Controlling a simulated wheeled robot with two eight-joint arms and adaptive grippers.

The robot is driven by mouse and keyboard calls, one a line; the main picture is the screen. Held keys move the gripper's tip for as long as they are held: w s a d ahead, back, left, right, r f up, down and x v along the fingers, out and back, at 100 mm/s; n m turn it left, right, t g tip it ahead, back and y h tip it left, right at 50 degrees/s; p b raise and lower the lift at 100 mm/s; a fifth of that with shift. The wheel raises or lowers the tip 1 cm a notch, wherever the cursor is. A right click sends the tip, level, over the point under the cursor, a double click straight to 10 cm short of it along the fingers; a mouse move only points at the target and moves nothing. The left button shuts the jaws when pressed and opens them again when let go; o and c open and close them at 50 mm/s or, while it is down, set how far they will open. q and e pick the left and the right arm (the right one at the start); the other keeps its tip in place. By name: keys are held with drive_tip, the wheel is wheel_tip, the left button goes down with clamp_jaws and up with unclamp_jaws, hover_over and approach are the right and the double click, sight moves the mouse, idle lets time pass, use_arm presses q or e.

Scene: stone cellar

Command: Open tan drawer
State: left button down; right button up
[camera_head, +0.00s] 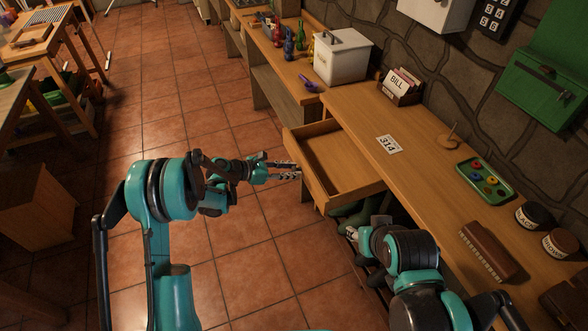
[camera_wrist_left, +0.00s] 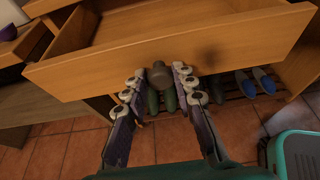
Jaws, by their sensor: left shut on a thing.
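The tan drawer (camera_head: 338,163) stands pulled out from under the wooden worktop, and its empty inside shows. In the left wrist view its front panel (camera_wrist_left: 230,42) spans the top, with a dark round knob (camera_wrist_left: 159,73) in the middle. My left gripper (camera_head: 285,170) is at the drawer front in the head view. In the wrist view its fingers (camera_wrist_left: 157,84) are on both sides of the knob, shut on it. My right arm is bent beside the worktop at the lower right; its gripper (camera_head: 353,233) is mostly hidden and its jaws cannot be made out.
The worktop (camera_head: 420,175) holds a 314 card (camera_head: 389,144), a bill box (camera_head: 401,86), a green tray (camera_head: 485,181), jars and a brown block (camera_head: 487,251). Shoes (camera_wrist_left: 254,82) sit on a rack below the drawer. Tiled floor left of the drawer is clear.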

use_arm(q)
drive_tip(key=c, duration=1.2)
unclamp_jaws()
drive_tip(key=v, duration=1.2)
